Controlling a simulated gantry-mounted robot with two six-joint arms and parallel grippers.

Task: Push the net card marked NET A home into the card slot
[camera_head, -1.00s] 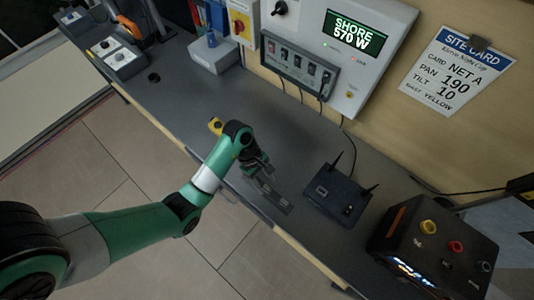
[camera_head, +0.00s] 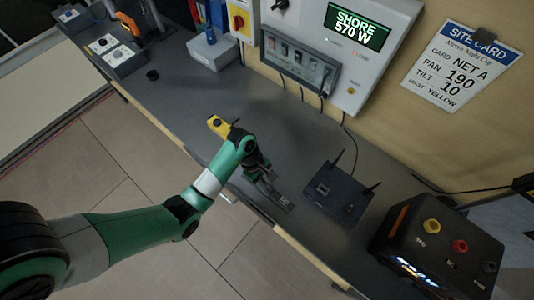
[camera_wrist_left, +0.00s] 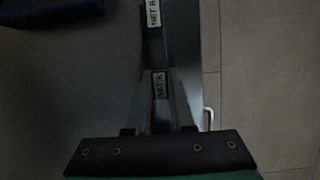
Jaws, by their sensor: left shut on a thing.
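My left gripper (camera_head: 264,180) is over the desk's front edge, at a dark card holder (camera_head: 284,204). In the left wrist view the card marked NET A (camera_wrist_left: 159,86) is between my gripper's fingers (camera_wrist_left: 158,112), which are shut on it. A card marked NET B (camera_wrist_left: 154,14) lies in line beyond it. The dark router box (camera_head: 337,194) with two antennas stands to the right of the gripper. I cannot make out the card slot clearly, and the gripper hides part of the card. My right gripper is not in view.
A yellow item (camera_head: 218,126) sits behind my left wrist. A black box with coloured knobs (camera_head: 432,245) stands at the right end of the desk (camera_head: 275,125). The desk's middle is clear.

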